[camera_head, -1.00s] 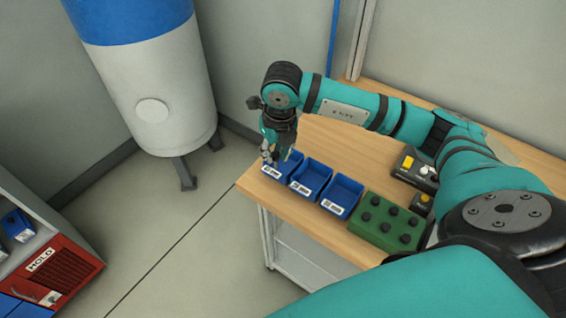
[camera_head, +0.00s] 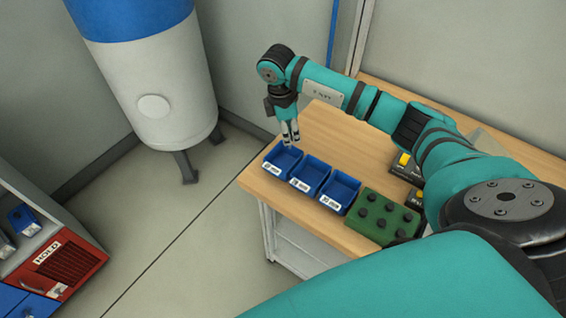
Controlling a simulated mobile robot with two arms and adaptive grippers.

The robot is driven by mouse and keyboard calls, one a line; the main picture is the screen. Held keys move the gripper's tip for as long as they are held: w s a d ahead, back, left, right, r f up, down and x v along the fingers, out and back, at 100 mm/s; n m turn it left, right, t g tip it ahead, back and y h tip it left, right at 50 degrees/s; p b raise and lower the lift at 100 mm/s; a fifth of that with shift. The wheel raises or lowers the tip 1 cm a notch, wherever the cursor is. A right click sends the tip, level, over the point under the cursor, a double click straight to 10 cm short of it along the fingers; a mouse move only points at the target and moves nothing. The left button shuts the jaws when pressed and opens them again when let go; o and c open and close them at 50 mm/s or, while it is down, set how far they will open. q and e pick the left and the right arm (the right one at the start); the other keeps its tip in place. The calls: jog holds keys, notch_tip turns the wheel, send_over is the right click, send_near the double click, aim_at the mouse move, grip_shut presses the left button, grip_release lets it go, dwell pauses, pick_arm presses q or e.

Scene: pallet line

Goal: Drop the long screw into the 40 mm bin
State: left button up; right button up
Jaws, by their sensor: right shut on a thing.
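Three blue bins with white labels stand in a row on the wooden bench: the left bin (camera_head: 272,169), the middle bin (camera_head: 299,185) and the right bin (camera_head: 330,204). The label text is too small to read surely, so I cannot tell which one is the 40 mm bin. My right gripper (camera_head: 291,142) points down at the back of the left bin, its fingertips over or just inside the rim. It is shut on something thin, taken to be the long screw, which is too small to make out. My left gripper is out of view.
A green block with several black knobs (camera_head: 372,207) stands right of the bins. A control box with a yellow button (camera_head: 404,160) is behind it, partly hidden by my arm. A red HOLD cabinet (camera_head: 62,262) is at lower left. A white tank (camera_head: 150,80) stands behind.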

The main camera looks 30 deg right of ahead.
aim_at(290, 148)
jog(key=shift+f+b, duration=1.8)
jog(key=shift+f, duration=0.95)
jog(key=o, duration=0.9)
jog(key=shift+r, duration=0.1)
jog(key=r, duration=0.4)
jog(key=a+r, duration=0.1)
jog(key=r, duration=0.6)
jog(key=shift+w+a+r, duration=0.35)
jog(key=shift+r, duration=0.05)
